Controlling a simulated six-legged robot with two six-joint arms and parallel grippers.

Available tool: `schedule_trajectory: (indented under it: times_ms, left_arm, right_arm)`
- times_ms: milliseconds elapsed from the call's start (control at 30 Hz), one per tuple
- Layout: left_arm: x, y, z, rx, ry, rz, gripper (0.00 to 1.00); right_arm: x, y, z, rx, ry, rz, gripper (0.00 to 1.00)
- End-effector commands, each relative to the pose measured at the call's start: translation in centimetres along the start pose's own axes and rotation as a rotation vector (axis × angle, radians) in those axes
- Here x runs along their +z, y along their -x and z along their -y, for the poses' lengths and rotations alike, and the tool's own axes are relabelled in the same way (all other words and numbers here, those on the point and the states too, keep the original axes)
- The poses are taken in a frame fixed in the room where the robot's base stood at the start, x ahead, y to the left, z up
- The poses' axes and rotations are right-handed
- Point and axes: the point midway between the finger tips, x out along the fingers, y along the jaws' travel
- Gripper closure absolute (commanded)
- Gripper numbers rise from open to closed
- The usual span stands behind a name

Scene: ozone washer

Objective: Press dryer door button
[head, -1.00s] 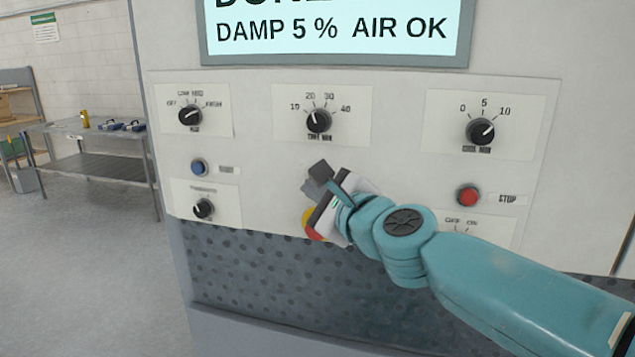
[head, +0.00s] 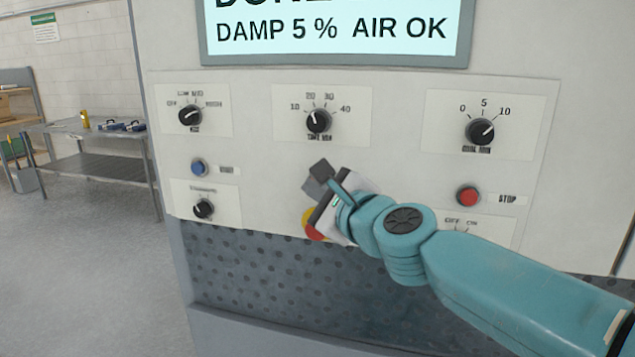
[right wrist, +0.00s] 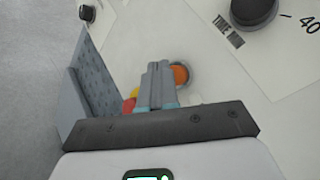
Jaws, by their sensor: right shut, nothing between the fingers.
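An orange round button (right wrist: 181,76) sits on the white panel in the right wrist view. Its label is not readable, so I cannot confirm it is the door button. It is hidden behind my gripper in the head view. My right gripper (head: 320,173) is at the middle of the panel, shut and empty. In the right wrist view its closed fingers (right wrist: 158,82) overlap the button's left side; I cannot tell whether they touch it. My left gripper is not in view.
A red-and-yellow button (head: 312,226) is partly hidden behind my right gripper. A blue button (head: 199,167) is to the left and a red stop button (head: 468,196) to the right. Dial knobs (head: 319,121) line the panel. The display (head: 335,30) reads "DAMP 5 % AIR OK".

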Motion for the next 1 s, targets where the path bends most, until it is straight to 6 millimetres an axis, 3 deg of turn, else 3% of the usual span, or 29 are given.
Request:
schedule_trajectory:
  times_ms: [1000]
  left_arm:
    - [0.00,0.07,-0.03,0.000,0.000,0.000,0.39]
  right_arm:
    - [-0.56,-0.77,0.55,0.000,0.000,0.000,1.00]
